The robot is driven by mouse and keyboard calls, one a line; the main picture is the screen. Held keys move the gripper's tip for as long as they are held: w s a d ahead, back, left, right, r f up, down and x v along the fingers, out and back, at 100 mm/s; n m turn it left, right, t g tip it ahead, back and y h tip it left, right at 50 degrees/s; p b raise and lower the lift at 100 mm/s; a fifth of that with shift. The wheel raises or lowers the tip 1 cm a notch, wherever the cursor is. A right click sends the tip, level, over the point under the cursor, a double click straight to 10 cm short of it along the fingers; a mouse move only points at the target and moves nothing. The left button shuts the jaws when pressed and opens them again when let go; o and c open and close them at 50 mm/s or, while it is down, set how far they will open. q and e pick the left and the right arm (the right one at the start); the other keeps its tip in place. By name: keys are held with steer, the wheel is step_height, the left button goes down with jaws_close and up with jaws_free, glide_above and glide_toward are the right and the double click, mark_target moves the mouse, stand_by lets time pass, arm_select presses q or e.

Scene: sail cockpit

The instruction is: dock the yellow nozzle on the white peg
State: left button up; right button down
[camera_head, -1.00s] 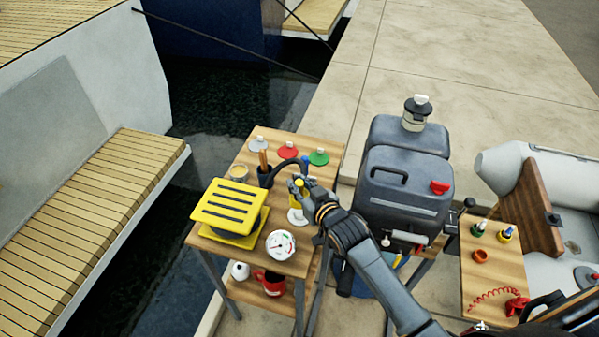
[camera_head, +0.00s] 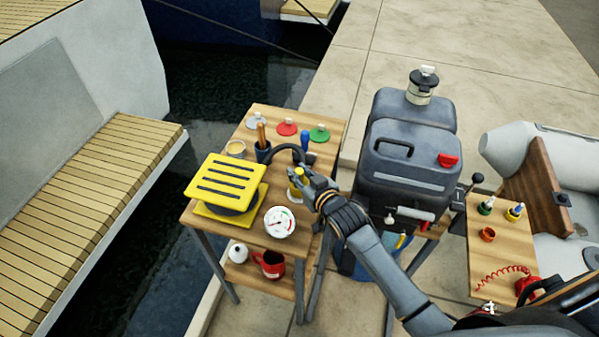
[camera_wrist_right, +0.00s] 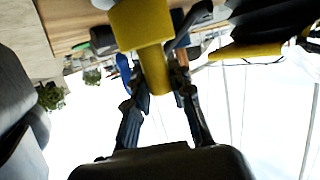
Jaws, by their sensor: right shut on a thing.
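My right gripper (camera_head: 306,183) is shut on the yellow nozzle (camera_wrist_right: 152,62), at the right side of the small wooden table (camera_head: 262,238). In the right wrist view the nozzle sits between the two fingers (camera_wrist_right: 162,88). A black hose (camera_head: 283,148) curves up from the nozzle's side of the table. The white peg stands by the table's right edge; the gripper and nozzle hide most of it, so I cannot tell whether they touch. My left gripper is not in view.
Grey, red (camera_head: 287,128) and green (camera_head: 320,134) knobbed discs lie behind.

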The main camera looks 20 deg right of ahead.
stand_by(0.3)
steer(key=shift+p, duration=0.55)
stand_by(0.7)
steer(key=shift+f+b, duration=0.4)
steer(key=shift+f, duration=0.15)
stand_by(0.4)
steer(key=c, duration=1.5)
jaws_free()
steer(key=shift+o, duration=0.2)
steer(key=shift+s, duration=0.1)
